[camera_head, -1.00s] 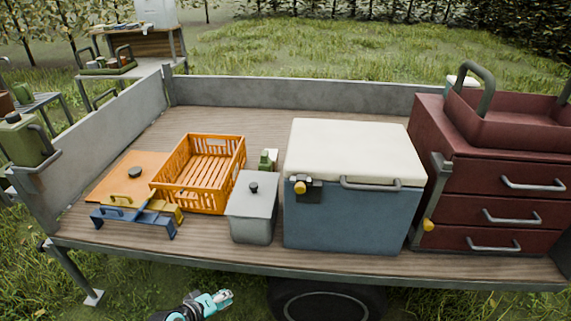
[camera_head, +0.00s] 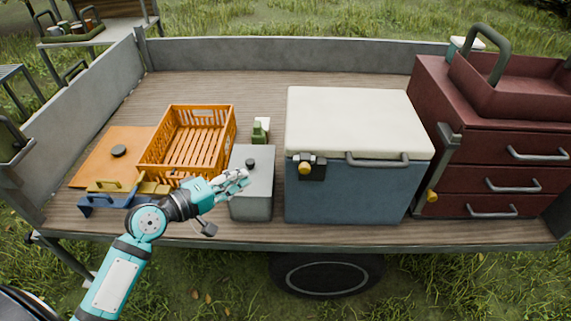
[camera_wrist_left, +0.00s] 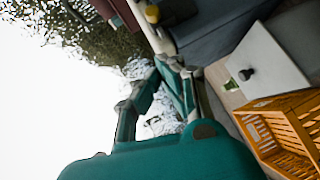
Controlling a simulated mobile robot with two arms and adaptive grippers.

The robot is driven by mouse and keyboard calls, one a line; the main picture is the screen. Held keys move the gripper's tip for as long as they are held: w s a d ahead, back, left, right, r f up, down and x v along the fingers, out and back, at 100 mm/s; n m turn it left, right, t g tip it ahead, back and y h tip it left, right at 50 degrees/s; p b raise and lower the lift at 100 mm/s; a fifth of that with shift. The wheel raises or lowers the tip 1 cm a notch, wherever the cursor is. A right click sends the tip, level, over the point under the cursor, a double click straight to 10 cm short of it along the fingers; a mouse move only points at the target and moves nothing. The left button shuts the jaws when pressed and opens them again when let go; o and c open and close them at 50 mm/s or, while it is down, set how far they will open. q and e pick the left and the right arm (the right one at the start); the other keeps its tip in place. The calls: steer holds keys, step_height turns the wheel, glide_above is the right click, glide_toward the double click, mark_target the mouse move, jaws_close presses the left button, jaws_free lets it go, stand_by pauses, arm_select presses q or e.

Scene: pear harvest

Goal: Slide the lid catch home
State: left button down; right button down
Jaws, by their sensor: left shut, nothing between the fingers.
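The cool box (camera_head: 345,190) is blue with a closed cream lid (camera_head: 352,115) and stands on the trailer bed. Its lid catch (camera_head: 306,168) is a dark plate with a yellow-orange knob on the front, near the left end. In the left wrist view the yellow knob (camera_wrist_left: 152,14) shows at the top, beside the blue box wall. My left gripper (camera_head: 240,180) is shut and empty, in front of the grey lidded bin, left of the catch and apart from it. It also shows in the left wrist view (camera_wrist_left: 180,70). My right gripper is not in view.
The grey bin (camera_head: 252,205) with a black knob stands left of the cool box. An orange crate (camera_head: 225,125), orange board (camera_head: 95,165) and blue and yellow handled pieces lie farther left. A red drawer cabinet (camera_head: 440,110) stands right. Grass in front is clear.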

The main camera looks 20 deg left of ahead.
mark_target(303, 163)
arm_select(q)
steer(key=shift+s+d+f+p+x, duration=0.2)
steer(key=shift+d+p+x, duration=0.3)
steer(key=shift+x, duration=1.6)
steer(key=shift+s+d+f+p+x, duration=0.2)
steer(key=shift+p+x, duration=0.55)
steer(key=shift+x, duration=1.35)
steer(key=shift+s+d+p+x, duration=0.3)
steer(key=shift+d+p+x, duration=0.25)
steer(key=shift+x, duration=1.55)
steer(key=shift+a, duration=0.1)
steer(key=d, duration=0.1)
steer(key=w+d+p, duration=0.1)
steer(key=d, duration=0.1)
steer(key=shift+r, duration=0.1)
steer(key=shift+s, duration=0.1)
